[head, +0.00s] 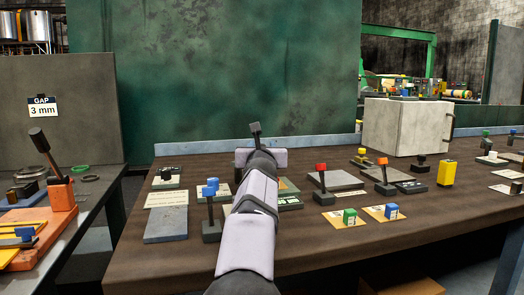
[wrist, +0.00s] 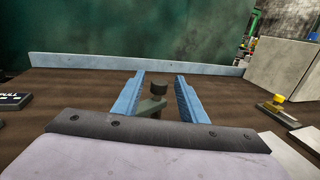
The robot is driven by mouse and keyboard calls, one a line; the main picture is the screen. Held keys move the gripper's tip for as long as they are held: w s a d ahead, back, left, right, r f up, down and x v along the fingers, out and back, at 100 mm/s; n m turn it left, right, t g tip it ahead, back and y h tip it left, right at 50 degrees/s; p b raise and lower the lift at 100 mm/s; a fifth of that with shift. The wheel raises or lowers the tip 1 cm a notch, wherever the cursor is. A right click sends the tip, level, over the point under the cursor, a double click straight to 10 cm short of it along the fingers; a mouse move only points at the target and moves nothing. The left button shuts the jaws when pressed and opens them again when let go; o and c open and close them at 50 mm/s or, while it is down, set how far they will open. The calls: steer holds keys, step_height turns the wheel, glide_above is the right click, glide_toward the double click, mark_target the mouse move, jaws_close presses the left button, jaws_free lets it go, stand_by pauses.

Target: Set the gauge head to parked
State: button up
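My gripper (wrist: 160,78) is open in the wrist view, with its two blue fingers apart and pointing forward over the brown table. A dark lever with a round black knob (wrist: 159,88) stands between the fingers, with visible gaps on both sides. Its lower part is hidden by my gripper body. In the head view a dark lever head (head: 256,129) rises just beyond my gripper, whose fingers are hidden there. No readable label marks which piece is the gauge head, so I cannot tell whether this lever is it.
Levers with blue (head: 210,188), red (head: 321,168) and orange (head: 382,162) tops stand on the table. Green (head: 350,215) and blue (head: 391,211) blocks lie on cards in front. A pale box (head: 405,127) stands at the back right. A raised rail (wrist: 110,60) runs along the back edge.

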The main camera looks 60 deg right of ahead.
steer(key=shift+v, duration=1.15)
